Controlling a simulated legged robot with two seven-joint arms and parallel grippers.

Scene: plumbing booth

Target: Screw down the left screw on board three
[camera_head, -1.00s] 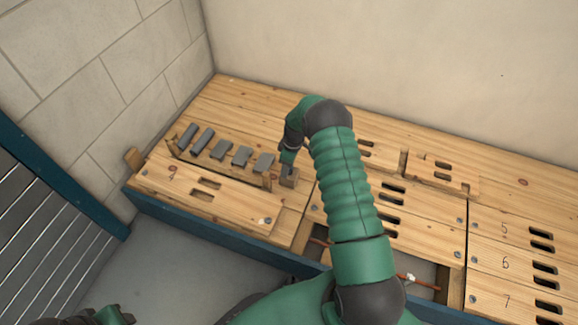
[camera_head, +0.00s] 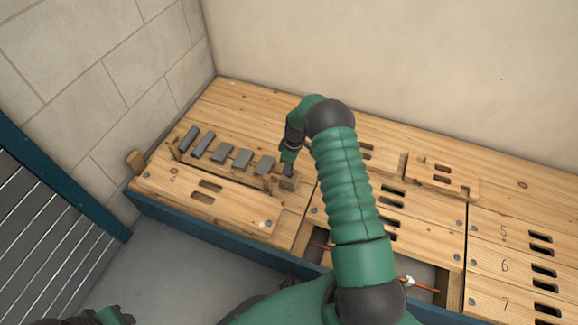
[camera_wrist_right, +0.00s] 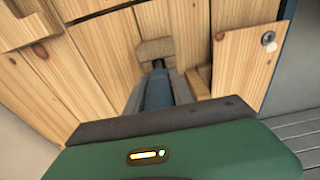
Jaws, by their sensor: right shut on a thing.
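My right gripper (camera_head: 288,168) is over a small wooden block (camera_head: 289,182) at the right end of the row of grey pieces. In the right wrist view its fingers (camera_wrist_right: 160,92) are shut on a blue-grey, handle-like tool (camera_wrist_right: 158,90). The tool's far end points at a wooden block (camera_wrist_right: 155,49); I cannot tell whether it touches. The middle boards (camera_head: 425,232) have grey screw heads at their edges, one at the left (camera_head: 314,208). No number three is readable; my right arm covers part of these boards.
Several grey pieces (camera_head: 222,152) lie in a row behind board 4 (camera_head: 240,205). Boards marked 5, 6 and 7 (camera_head: 515,265) are at the right. An open gap with an orange pipe (camera_head: 425,287) is in front of the middle boards. A wall rises behind.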

